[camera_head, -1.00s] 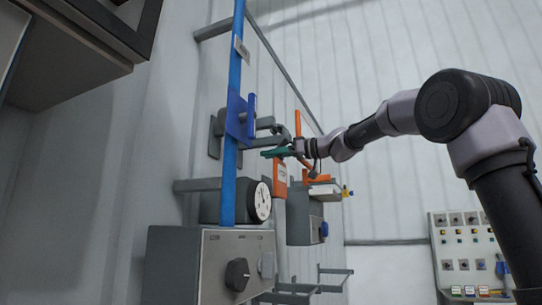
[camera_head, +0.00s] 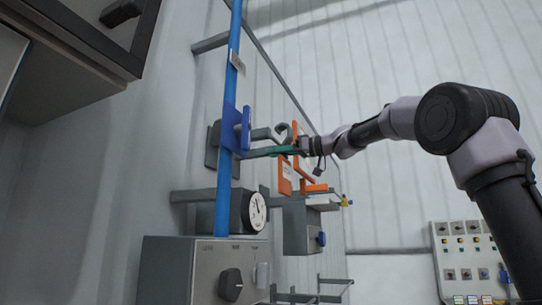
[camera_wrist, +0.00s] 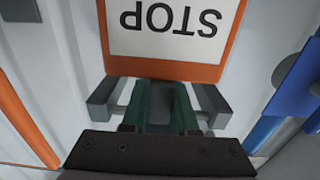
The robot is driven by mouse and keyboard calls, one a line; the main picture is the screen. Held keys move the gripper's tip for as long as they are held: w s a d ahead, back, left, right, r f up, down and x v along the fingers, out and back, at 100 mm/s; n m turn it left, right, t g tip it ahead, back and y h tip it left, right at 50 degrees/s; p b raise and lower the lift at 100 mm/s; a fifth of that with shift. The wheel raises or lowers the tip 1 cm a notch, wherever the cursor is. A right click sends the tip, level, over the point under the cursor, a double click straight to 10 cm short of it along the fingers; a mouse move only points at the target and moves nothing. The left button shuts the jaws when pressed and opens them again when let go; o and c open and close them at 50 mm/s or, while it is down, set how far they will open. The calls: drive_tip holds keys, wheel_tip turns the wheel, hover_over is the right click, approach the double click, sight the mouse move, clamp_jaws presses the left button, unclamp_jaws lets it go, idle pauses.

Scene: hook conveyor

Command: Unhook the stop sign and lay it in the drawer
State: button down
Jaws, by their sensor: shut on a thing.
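The stop sign (camera_wrist: 175,42) fills the top of the wrist view, white with an orange border and "STOP" upside down. In the head view the orange sign (camera_head: 285,178) hangs just below my gripper (camera_head: 272,151). The green fingers are shut at the sign's near edge; the exact grip is hidden. They also show in the wrist view (camera_wrist: 160,100). A grey hook (camera_head: 284,132) curls close above my gripper. I cannot tell whether the sign still touches it. I cannot make out an open drawer.
A blue pole (camera_head: 228,150) with a blue bracket stands left of my gripper. Below are a round gauge (camera_head: 257,212), a grey control box (camera_head: 205,270) and a grey box (camera_head: 301,230). A dark cabinet (camera_head: 75,60) overhangs the upper left. A button panel (camera_head: 470,258) is at right.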

drive_tip(key=v, duration=0.6)
drive_tip(key=shift+d, duration=0.4)
drive_tip(key=shift+s+r, duration=0.1)
drive_tip(key=shift+s, duration=0.05)
idle(0.7)
